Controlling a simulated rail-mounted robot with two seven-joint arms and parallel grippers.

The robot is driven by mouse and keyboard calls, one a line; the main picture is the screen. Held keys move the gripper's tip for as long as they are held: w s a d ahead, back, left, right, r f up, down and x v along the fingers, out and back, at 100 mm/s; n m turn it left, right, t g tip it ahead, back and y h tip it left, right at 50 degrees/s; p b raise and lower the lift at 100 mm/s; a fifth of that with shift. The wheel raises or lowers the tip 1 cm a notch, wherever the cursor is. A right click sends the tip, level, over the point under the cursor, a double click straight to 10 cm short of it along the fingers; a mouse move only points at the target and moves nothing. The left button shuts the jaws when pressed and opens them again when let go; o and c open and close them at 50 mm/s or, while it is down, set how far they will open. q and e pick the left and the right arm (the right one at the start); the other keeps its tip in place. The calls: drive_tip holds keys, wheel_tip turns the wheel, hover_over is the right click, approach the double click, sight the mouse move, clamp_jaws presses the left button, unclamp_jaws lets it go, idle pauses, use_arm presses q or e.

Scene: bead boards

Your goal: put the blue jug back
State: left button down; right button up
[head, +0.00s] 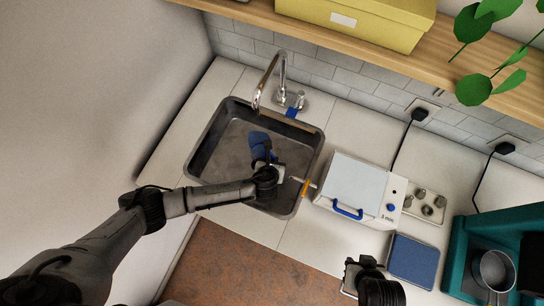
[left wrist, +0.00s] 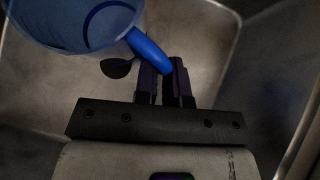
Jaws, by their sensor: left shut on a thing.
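The blue jug (head: 260,143) is in the grey sink (head: 215,150), low over its basin; I cannot tell whether it touches the bottom. My left gripper (head: 268,166) reaches into the sink and is shut on the jug's handle. In the left wrist view the translucent blue jug (left wrist: 80,25) is at top left. Its solid blue handle (left wrist: 148,50) runs to the fingertips of my left gripper (left wrist: 165,72). A small dark round shape, perhaps the drain, shows beside the fingers. My right gripper (head: 365,270) is over the front of the counter; its jaws are not clear.
A chrome tap (head: 282,75) stands behind the sink, with a blue item (head: 291,113) at its base. An orange-handled tool (head: 305,187) lies at the sink's right rim. A white machine (head: 355,190), a blue pad (head: 412,258) and a teal crate (head: 456,260) stand further right.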

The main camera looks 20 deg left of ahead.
use_arm(q)
wheel_tip(320, 180, down, 4)
drive_tip(key=shift+r+b, duration=0.15)
drive_tip(key=shift+b, duration=0.25)
use_arm(e)
drive_tip(key=shift+f, duration=0.45)
drive_tip(key=shift+d, duration=0.15)
use_arm(q)
drive_tip(key=c, duration=1.2)
unclamp_jaws()
